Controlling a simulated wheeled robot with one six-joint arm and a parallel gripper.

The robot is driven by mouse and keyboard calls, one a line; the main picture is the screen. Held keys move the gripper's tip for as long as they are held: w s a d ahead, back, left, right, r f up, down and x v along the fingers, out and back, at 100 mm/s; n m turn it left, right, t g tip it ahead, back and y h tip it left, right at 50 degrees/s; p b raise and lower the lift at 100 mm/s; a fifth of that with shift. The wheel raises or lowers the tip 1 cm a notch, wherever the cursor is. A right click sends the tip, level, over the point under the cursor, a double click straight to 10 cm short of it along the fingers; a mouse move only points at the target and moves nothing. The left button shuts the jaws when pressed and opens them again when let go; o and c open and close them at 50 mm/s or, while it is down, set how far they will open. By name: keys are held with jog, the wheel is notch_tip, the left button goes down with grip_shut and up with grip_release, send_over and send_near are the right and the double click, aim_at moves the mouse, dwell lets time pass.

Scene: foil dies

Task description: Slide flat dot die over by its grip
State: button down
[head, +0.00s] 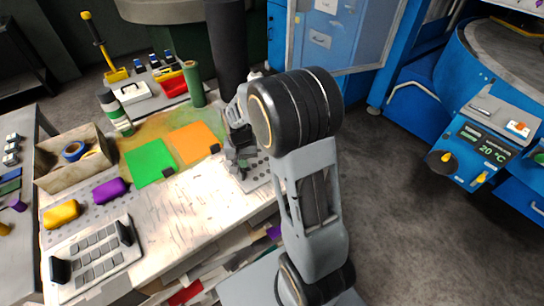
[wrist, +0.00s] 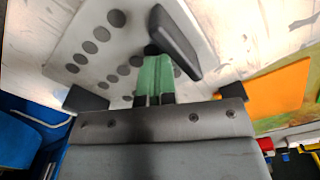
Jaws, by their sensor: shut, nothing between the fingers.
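The flat dot die is a pale grey plate with rows of dark round dots. It lies on the worktable in the wrist view (wrist: 72,48) and shows partly behind my arm in the head view (head: 257,178). Its dark grip (wrist: 176,42) stands up from it at the upper middle of the wrist view. My gripper (wrist: 158,72) has its greenish fingers together and empty, close beside the grip. I cannot tell whether they touch it. In the head view my gripper (head: 241,165) is low over the die, and my arm hides the die's right part.
A green sheet (head: 150,160) and an orange sheet (head: 194,141) lie to the left. A slotted plate with two black grips (head: 97,262) lies front left. A purple block (head: 110,190), a yellow block (head: 61,214) and a tray with tape rolls (head: 49,180) are farther left.

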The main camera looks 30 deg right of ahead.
jog(key=shift+s+a, duration=0.3)
jog(key=shift+a, duration=2.5)
jog(key=shift+s+a, duration=0.35)
jog(key=shift+a, duration=2.45)
jog(key=shift+s+a, duration=0.3)
jog(key=shift+a, duration=2.5)
jog(key=shift+d, duration=0.15)
jog(key=shift+d, duration=0.65)
notch_tip(320, 180, up, 9)
jog(key=p, duration=0.7)
jog(key=shift+w, duration=0.1)
